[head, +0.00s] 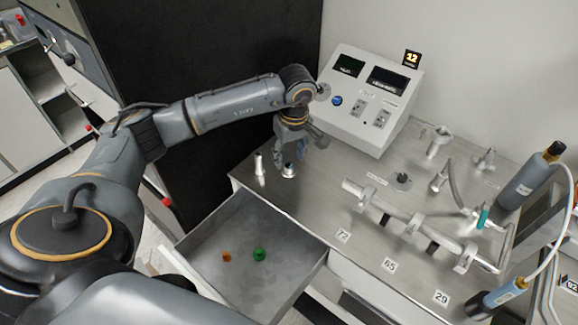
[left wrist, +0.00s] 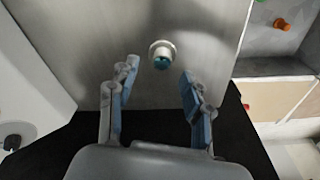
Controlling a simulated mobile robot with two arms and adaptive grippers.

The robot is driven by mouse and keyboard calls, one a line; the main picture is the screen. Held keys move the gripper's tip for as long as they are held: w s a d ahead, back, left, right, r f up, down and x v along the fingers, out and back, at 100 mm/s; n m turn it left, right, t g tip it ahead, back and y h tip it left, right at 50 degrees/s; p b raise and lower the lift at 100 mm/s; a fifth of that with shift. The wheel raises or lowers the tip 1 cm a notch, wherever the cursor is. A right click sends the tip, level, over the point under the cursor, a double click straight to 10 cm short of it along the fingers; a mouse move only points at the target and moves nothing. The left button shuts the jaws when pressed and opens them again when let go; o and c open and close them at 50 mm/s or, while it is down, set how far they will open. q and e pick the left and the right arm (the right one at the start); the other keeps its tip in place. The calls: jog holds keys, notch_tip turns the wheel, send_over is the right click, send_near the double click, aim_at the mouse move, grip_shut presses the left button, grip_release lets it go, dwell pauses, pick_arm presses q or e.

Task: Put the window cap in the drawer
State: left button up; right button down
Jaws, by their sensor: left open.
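A small round silver cap with a dark blue-teal centre, which looks like the window cap (head: 288,172), stands on the steel bench top near its left edge. It also shows in the left wrist view (left wrist: 161,55), beyond the fingertips and between their lines. My left gripper (head: 291,158) points down over it, open and empty; its blue-padded fingers show on either side in the left wrist view (left wrist: 158,80). The drawer (head: 225,233) below the bench is pulled open and holds a green piece (head: 259,254) and an orange piece (head: 227,256). My right gripper is out of view.
A short silver cylinder (head: 259,164) stands left of the cap. A white control box (head: 368,98) stands behind the gripper. Silver pipework (head: 410,220) and a grey bottle (head: 524,182) take up the bench's right side. A black panel (head: 215,75) rises behind my left arm.

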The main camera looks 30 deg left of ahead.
aim_at(289, 166)
pick_arm(q)
jog(key=shift+f+p, duration=0.35)
jog(key=shift+f, duration=1.4)
jog(key=shift+s, duration=0.1)
grip_shut()
